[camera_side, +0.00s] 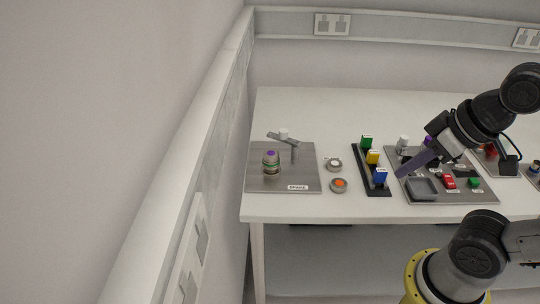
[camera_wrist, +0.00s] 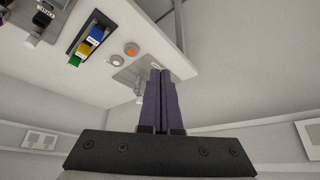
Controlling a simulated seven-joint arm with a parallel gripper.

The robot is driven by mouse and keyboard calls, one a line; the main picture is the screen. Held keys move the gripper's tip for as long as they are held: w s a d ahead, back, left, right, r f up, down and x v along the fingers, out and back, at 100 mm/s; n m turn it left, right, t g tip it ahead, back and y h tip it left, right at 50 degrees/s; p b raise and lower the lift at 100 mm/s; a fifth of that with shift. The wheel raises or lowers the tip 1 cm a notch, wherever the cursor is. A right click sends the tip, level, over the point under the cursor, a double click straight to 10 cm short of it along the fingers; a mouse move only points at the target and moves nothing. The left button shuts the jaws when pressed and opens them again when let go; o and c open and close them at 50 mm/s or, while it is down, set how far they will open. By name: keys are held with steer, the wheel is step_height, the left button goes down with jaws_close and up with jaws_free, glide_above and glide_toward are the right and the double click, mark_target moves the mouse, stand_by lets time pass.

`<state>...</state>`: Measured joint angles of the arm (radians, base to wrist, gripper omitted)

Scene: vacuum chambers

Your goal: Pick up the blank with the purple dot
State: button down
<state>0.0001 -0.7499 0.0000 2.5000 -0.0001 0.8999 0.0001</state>
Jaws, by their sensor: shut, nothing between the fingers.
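A small round piece with a purple dot (camera_side: 271,154) sits on top of a short banded stack, upright on the grey metal plate (camera_side: 300,178) at the left of the table. My gripper (camera_side: 401,174) is far to its right, over the left part of another grey plate. Its long purple fingers are shut and empty; they also show shut in the wrist view (camera_wrist: 161,72). The fingers hide part of the left plate in the wrist view, and I cannot make out the purple dot there.
Two loose round pieces, one with an orange dot (camera_side: 338,185) and one with a pale dot (camera_side: 334,164), lie right of the left plate. A black rack (camera_side: 384,191) holds green, yellow and blue blocks. A bracket (camera_side: 294,146) rises behind the stack.

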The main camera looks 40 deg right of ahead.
stand_by(0.3)
steer(key=shift+c, duration=0.6)
jaws_free()
